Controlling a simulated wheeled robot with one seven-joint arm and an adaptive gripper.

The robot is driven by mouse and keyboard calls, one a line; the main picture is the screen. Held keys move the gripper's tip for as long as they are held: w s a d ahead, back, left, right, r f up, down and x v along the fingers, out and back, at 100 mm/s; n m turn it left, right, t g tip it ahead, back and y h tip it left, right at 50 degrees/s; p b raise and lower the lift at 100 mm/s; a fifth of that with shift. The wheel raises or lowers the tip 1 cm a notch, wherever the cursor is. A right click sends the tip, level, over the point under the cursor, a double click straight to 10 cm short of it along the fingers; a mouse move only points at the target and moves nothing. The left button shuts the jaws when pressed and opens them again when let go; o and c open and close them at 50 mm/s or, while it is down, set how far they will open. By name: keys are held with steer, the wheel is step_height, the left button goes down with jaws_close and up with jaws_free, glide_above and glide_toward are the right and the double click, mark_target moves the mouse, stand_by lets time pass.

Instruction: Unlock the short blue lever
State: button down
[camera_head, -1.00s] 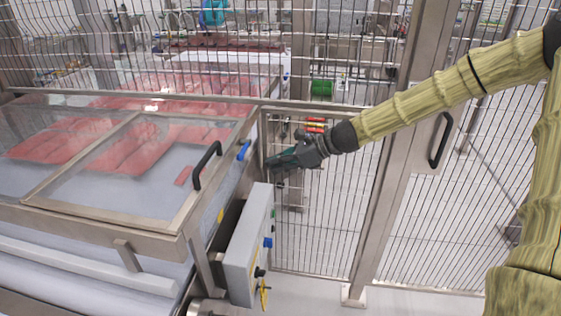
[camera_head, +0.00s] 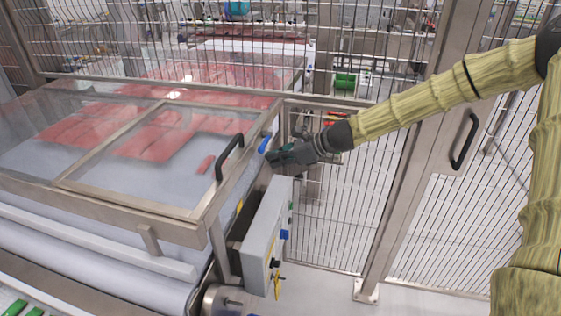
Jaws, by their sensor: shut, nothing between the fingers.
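The short blue lever (camera_head: 264,143) is on the right edge of the clear-lidded machine frame, just behind the black lid handle. My gripper (camera_head: 272,157) is shut and empty. Its tip is close to the lever, just below and right of it in the picture. I cannot tell whether the tip touches the lever. The lever is mostly visible and stands at a slant.
A black handle (camera_head: 229,157) rises from the lid (camera_head: 130,190). A grey control box (camera_head: 262,240) with knobs hangs on the machine's side below my gripper. A wire fence (camera_head: 340,220) and a door with a black handle (camera_head: 464,140) stand behind and right.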

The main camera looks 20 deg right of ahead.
steer(key=shift+w+a+r+p, duration=0.15)
steer(key=shift+r+p, duration=0.15)
steer(key=shift+r, duration=0.6)
